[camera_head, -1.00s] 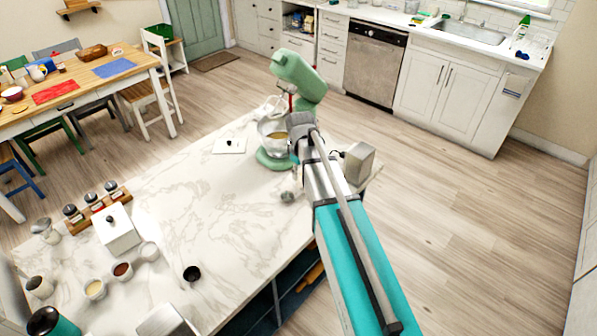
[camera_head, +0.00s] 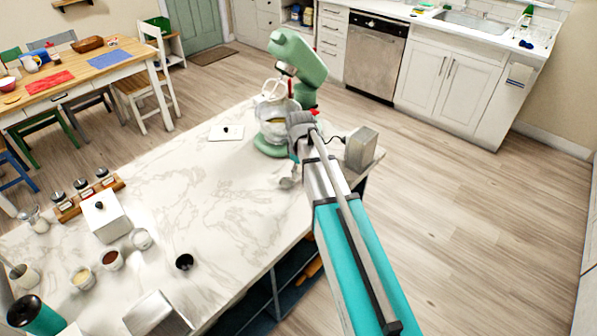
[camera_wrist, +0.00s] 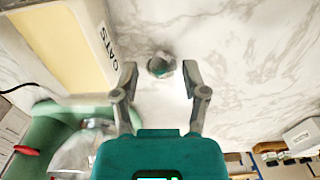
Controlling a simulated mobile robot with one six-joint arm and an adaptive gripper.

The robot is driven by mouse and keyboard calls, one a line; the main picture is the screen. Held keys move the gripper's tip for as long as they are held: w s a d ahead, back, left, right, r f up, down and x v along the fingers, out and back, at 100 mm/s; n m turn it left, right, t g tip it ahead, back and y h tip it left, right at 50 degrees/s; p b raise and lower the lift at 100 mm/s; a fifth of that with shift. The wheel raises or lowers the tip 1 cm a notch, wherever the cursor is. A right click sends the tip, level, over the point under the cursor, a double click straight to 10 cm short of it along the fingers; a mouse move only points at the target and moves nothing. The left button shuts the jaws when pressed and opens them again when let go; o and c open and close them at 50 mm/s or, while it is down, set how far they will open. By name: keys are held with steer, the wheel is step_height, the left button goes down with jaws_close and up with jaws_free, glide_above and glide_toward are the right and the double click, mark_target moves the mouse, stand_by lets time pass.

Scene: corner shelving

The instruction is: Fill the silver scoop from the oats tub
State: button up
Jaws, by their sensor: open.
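The silver scoop (camera_wrist: 161,63) shows in the wrist view between and just beyond my fingertips, on the marble counter. In the head view the scoop (camera_head: 288,183) is a small grey shape near the counter's edge. My gripper (camera_wrist: 160,75) is open, one finger to each side of the scoop in the picture; I cannot tell whether they touch it. In the head view my arm mostly hides the gripper. The oats tub (camera_wrist: 62,45), pale with "OATS" on its side, stands left of my fingers. In the head view the tub (camera_head: 362,146) is right of my arm.
A green stand mixer (camera_head: 298,68) with a glass bowl (camera_head: 272,131) stands close by; it also fills the lower left of the wrist view (camera_wrist: 45,150). Small bowls, a white canister (camera_head: 104,217) and jars are at the counter's left. The middle of the counter (camera_head: 200,190) is clear.

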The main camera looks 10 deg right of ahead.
steer(key=shift+f, duration=0.35)
jaws_close()
steer(key=shift+r, duration=0.1)
steer(key=shift+r+p, duration=2.4)
steer(key=shift+r, duration=0.05)
